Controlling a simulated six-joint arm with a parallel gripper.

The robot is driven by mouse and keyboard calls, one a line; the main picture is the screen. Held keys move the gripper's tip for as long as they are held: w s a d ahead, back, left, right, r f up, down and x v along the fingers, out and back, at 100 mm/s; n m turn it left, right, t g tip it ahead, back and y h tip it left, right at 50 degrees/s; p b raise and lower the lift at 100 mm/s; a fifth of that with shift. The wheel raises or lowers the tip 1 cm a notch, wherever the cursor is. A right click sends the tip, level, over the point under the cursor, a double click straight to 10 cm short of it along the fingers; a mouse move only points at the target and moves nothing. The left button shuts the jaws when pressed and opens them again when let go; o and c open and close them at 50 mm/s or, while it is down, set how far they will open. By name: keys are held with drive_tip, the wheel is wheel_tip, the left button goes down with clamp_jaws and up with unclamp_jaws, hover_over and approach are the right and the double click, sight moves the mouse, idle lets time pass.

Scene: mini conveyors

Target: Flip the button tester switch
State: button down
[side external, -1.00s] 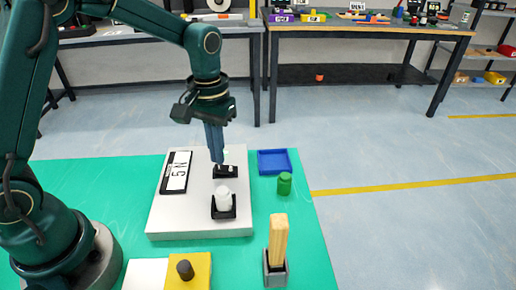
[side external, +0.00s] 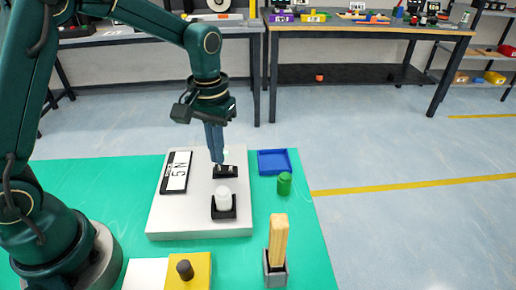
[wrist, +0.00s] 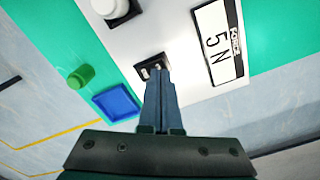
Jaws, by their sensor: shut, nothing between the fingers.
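The button tester is a white panel (side external: 185,226) lying on the green mat. It carries a small black switch (side external: 226,171), a white button in a black housing (side external: 223,204) and a label plate reading "5 N" (side external: 176,173). My gripper (side external: 217,160) is shut and empty, pointing down with its tips at the left end of the switch. In the wrist view the shut fingers (wrist: 158,75) overlap the switch (wrist: 148,66) and hide part of it. I cannot tell whether they touch it. The white button also shows in the wrist view (wrist: 108,8).
A blue tray (side external: 274,170) and a green cylinder (side external: 284,184) stand right of the panel. A wooden block in a grey holder (side external: 278,243) and a yellow block with a dark knob (side external: 198,262) are in front. Bare mat lies left of the panel.

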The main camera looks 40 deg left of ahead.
drive_tip(key=shift+f, duration=1)
idle(0.5)
drive_tip(key=shift+r, duration=3.55)
wheel_tip(320, 180, up, 5)
drive_tip(key=t, duration=0.2)
hover_over(219, 167)
drive_tip(key=s, duration=0.2)
drive_tip(key=s+r+t, duration=0.2)
drive_tip(key=s+r, duration=0.1)
drive_tip(key=s, duration=0.2)
drive_tip(key=s+f+m+t, duration=0.1)
drive_tip(key=s+f+m, duration=0.2)
drive_tip(key=s, duration=0.4)
drive_tip(key=shift+s+d+f+t, duration=0.3)
drive_tip(key=shift+d+f, duration=0.05)
